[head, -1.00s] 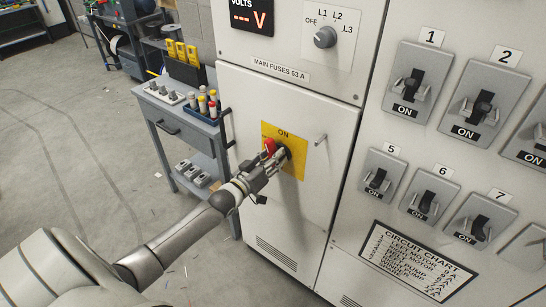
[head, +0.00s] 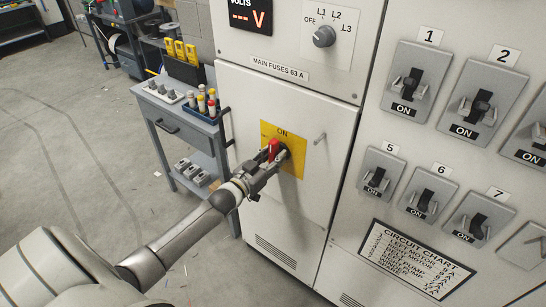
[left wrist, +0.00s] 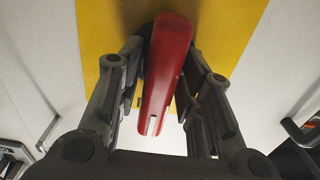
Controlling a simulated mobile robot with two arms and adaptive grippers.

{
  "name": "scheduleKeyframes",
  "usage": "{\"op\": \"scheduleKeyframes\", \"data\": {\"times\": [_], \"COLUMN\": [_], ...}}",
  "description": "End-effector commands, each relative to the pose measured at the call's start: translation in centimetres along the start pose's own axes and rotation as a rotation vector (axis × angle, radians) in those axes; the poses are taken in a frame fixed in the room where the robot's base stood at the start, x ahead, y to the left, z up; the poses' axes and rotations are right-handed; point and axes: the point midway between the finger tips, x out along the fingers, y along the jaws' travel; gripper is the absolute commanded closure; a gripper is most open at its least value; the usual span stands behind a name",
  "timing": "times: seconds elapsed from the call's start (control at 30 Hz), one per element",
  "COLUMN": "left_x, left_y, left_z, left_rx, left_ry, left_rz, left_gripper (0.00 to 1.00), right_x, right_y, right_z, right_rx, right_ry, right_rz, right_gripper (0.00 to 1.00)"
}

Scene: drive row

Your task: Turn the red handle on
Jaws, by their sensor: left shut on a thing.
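The red handle (head: 274,149) sits on a yellow plate (head: 297,165) on the cabinet door, under the word ON. In the head view it stands close to upright. My left gripper (head: 276,157) is at the handle, with a finger on either side of it. In the left wrist view the red handle (left wrist: 168,75) runs lengthwise between the two fingers of the left gripper (left wrist: 160,95), with the yellow plate behind. The left gripper is shut on the handle. The handle's base is partly hidden by the fingers. My right gripper is not in view.
The cabinet door has a small metal door handle (head: 320,139) right of the plate. A selector knob (head: 324,37) is above. Breaker switches (head: 411,88) fill the right panel. A grey workbench (head: 190,128) stands left of the cabinet.

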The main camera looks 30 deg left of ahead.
Motion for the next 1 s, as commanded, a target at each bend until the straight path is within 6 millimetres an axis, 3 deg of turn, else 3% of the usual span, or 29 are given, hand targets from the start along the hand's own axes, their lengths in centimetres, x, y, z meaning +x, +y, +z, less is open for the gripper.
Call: {"op": "scheduleKeyframes", "data": {"times": [0.17, 0.2, 0.27, 0.67, 1.0], "left_x": [0.0, 0.0, 0.0, -0.5, -5.9], "left_y": [0.0, 0.0, 0.0, 0.0, 0.0], "left_z": [0.1, 0.1, 0.1, 0.1, 0.2], "left_rx": [0.005, 0.005, 0.004, 0.001, 0.002], "left_ry": [-0.003, -0.004, -0.003, -0.001, -0.005], "left_rz": [0.000, 0.000, 0.000, 0.000, 0.001], "left_gripper": [1.00, 0.61, 0.55, 0.55, 0.55], "right_x": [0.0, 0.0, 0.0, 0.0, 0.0], "right_y": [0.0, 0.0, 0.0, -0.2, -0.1], "right_z": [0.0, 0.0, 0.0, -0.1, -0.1], "right_rx": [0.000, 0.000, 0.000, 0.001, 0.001], "right_ry": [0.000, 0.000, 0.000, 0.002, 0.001], "right_rz": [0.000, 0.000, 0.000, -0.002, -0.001], "right_gripper": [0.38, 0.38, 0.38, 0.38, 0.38]}}
